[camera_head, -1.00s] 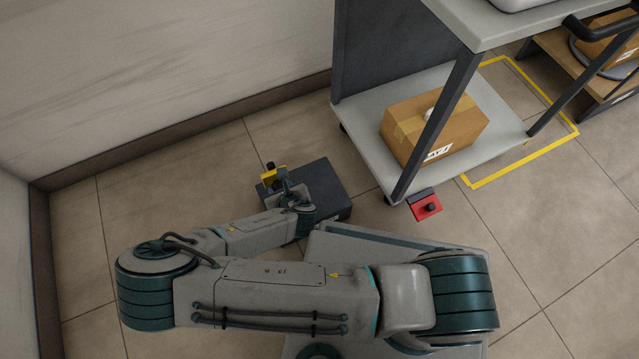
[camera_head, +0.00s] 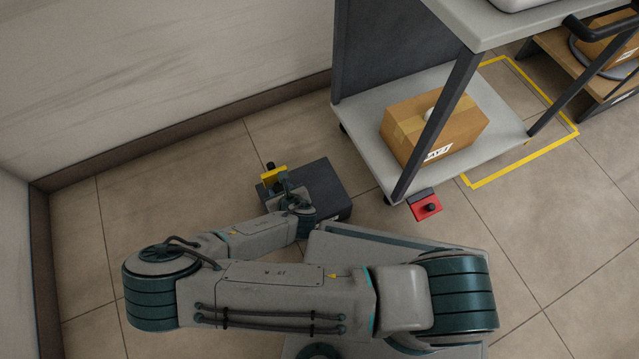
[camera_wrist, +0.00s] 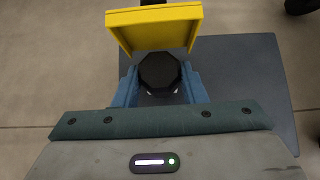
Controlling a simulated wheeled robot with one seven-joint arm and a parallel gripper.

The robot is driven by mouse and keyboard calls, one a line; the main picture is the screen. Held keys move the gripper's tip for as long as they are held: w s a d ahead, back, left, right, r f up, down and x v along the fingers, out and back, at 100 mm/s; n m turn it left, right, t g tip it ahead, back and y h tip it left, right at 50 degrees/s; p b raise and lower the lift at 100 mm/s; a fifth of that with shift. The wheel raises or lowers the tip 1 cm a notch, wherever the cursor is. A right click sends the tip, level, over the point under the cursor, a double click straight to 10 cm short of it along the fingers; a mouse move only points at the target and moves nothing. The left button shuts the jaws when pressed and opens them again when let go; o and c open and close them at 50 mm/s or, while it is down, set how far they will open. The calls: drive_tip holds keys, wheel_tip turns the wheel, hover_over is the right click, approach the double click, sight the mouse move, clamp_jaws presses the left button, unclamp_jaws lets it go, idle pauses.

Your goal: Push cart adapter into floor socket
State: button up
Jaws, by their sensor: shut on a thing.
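My gripper (camera_wrist: 160,88) has its two blue fingers closed on the sides of a black octagonal piece, which looks like the cart adapter (camera_wrist: 160,70). A yellow, box-like part (camera_wrist: 154,25) stands just beyond the piece. A dark grey floor box (camera_wrist: 245,75) lies beneath and to the right; I cannot tell whether it holds the socket. In the head view, my gripper (camera_head: 290,192) is at the left side of the dark box (camera_head: 325,185), beside the yellow part (camera_head: 273,175). The contact below the black piece is hidden.
A cart (camera_head: 360,95) stands to the right with a cardboard box (camera_head: 410,118) on its lower shelf. A red block with a black knob (camera_head: 425,207) is at its near corner. A wall skirting (camera_head: 190,122) runs behind. The floor at left is clear.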

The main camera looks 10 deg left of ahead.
drive_tip(key=shift+f, duration=0.1)
idle(0.3)
drive_tip(key=o, duration=1)
